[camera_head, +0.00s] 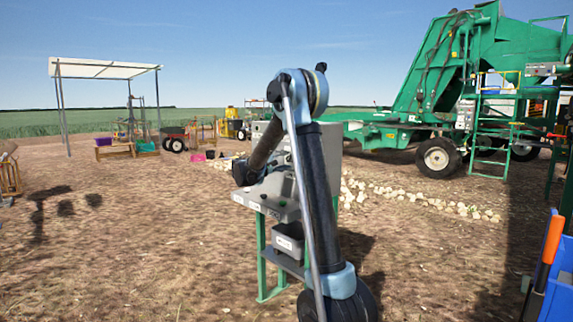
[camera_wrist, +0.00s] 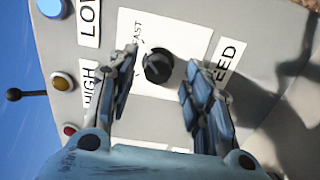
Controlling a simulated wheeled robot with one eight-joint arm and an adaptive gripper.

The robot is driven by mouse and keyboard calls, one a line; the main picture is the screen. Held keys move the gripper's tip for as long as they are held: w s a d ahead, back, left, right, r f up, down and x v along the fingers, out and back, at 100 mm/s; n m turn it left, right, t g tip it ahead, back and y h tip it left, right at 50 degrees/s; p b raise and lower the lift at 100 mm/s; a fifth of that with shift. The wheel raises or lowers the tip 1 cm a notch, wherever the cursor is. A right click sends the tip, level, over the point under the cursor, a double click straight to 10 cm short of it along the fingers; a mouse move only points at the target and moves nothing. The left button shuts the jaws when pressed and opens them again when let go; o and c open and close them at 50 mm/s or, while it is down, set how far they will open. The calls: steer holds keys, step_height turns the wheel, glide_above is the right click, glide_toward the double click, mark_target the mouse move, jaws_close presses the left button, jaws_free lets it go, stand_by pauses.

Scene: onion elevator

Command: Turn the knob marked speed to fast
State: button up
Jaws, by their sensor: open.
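The black speed knob (camera_wrist: 158,67) sits on a white plate of a grey panel in the wrist view. The word FAST shows at the plate's upper left, and a label ending in "EED" (camera_wrist: 225,58) is to the right. My gripper (camera_wrist: 158,80) is open, with one finger on each side of the knob in the picture. I cannot tell whether either finger touches it. In the head view, the grey control box (camera_head: 280,195) stands on a green frame, partly hidden by my arm. The knob and gripper fingers are hidden there.
The panel also carries a blue button (camera_wrist: 50,8), an amber button (camera_wrist: 62,82), a red button (camera_wrist: 70,130) and a black-balled lever (camera_wrist: 13,94). A large green machine (camera_head: 470,85) stands behind at right. A blue bin (camera_head: 557,290) is at lower right.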

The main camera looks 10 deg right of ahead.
steer(key=v, duration=1)
steer(key=shift+a, duration=0.15)
steer(key=shift+s+f, duration=0.1)
steer(key=shift+s, duration=0.05)
steer(key=s+d+f+m+g+y, duration=0.2)
steer(key=s+d+f+g+y, duration=0.15)
steer(key=s+d, duration=0.65)
steer(key=s+d+f+m+g+y, duration=0.1)
steer(key=s+d+f+g+y, duration=0.4)
steer(key=s, duration=0.8)
steer(key=s+a+f+m+y, duration=0.2)
steer(key=s+f, duration=0.6)
steer(key=s, duration=0.5)
steer(key=s+a+f+m+y, duration=0.1)
steer(key=s+a+f+y, duration=0.2)
steer(key=s+f, duration=0.5)
steer(key=s+y, duration=0.1)
steer(key=s, duration=0.4)
steer(key=shift+s+m, duration=0.25)
steer(key=shift+m, duration=0.15)
steer(key=shift+a+f, duration=0.1)
steer(key=shift+f, duration=0.05)
